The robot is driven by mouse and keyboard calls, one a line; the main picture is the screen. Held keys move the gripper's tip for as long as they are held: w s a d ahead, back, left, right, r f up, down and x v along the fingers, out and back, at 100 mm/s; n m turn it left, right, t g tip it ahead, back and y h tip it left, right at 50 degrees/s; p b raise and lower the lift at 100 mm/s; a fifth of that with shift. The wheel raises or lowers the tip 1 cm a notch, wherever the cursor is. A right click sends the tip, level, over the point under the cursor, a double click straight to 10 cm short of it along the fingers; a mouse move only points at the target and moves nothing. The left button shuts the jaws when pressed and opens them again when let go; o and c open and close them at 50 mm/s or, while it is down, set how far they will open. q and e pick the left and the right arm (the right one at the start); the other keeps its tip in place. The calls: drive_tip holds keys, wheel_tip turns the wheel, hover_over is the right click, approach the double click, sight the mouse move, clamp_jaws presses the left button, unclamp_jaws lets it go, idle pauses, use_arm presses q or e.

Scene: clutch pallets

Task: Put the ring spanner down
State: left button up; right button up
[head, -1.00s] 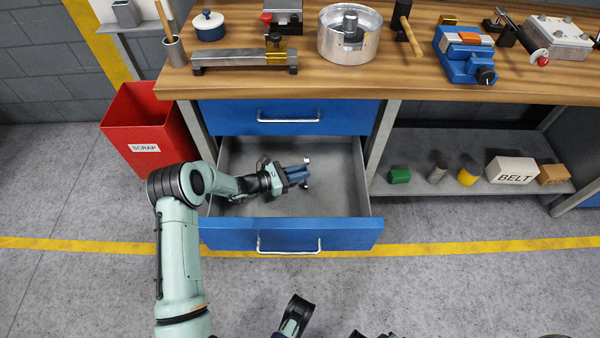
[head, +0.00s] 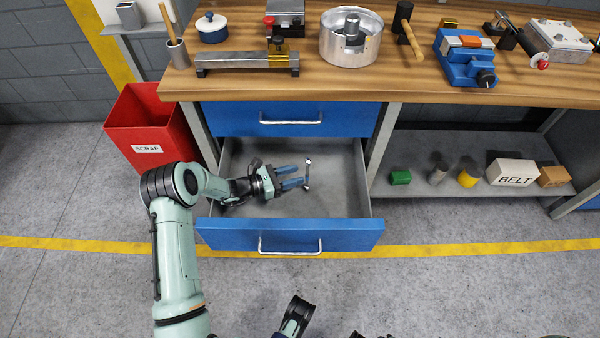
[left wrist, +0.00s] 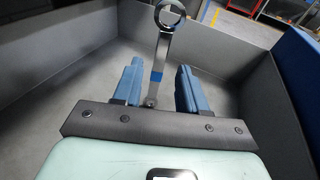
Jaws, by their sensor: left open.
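The ring spanner (head: 307,172) is a slim metal tool lying in the open lower drawer (head: 345,195). In the left wrist view the spanner (left wrist: 161,50) shows a large ring at its far end and a blue band on its shank. My left gripper (head: 304,174) is inside the drawer, with its blue fingers open and pointing right toward the spanner. In the left wrist view the fingers (left wrist: 158,88) are spread apart, with the near end of the spanner between them in the picture and no finger seen touching it.
The drawer's blue front (head: 290,235) and grey side walls surround my left gripper. The closed blue drawer (head: 290,118) and wooden bench top (head: 330,88) are above. A red scrap bin (head: 148,125) stands at left. The drawer floor right of the spanner is clear.

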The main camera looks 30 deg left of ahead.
use_arm(q)
drive_tip(key=p+v, duration=0.1)
drive_tip(key=v, duration=0.8)
use_arm(e)
drive_tip(key=shift+s+a+r+g, duration=0.2)
drive_tip(key=shift+s+a+r, duration=0.15)
drive_tip(key=shift+s, duration=0.25)
drive_tip(key=shift+s+a+r+g, duration=0.2)
drive_tip(key=shift+s+a+r, duration=0.05)
drive_tip(key=shift+s+r, duration=0.25)
use_arm(q)
drive_tip(key=shift+r, duration=0.15)
